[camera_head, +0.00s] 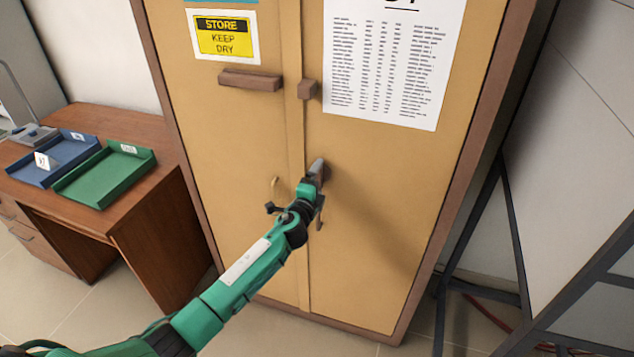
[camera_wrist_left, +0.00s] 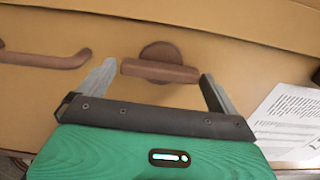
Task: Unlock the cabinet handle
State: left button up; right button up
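The tan cabinet (camera_head: 365,235) has two tall doors. A brown turn handle (camera_wrist_left: 160,71) on a round base (camera_wrist_left: 160,50) is on its right door, near the seam. My left gripper (camera_wrist_left: 161,72) is open, with one grey finger beyond each end of the handle bar; gaps show on both sides. In the head view my left gripper (camera_head: 317,170) reaches the door at the handle and hides most of it. A curved brown pull (camera_wrist_left: 45,60) is beside the turn handle in the wrist view. My right gripper is not in view.
A brown latch bar (camera_head: 250,80) and a small block (camera_head: 308,89) sit higher on the doors. A printed sheet (camera_head: 393,60) hangs on the right door. A wooden desk (camera_head: 150,200) with blue and green trays (camera_head: 105,176) stands left. A dark metal frame (camera_head: 560,310) stands right.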

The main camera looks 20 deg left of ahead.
pick_arm(q)
jog(key=s+b, duration=0.2)
jog(key=s, duration=1.1)
jog(key=shift+s+a, duration=0.25)
jog(key=shift+s, duration=0.1)
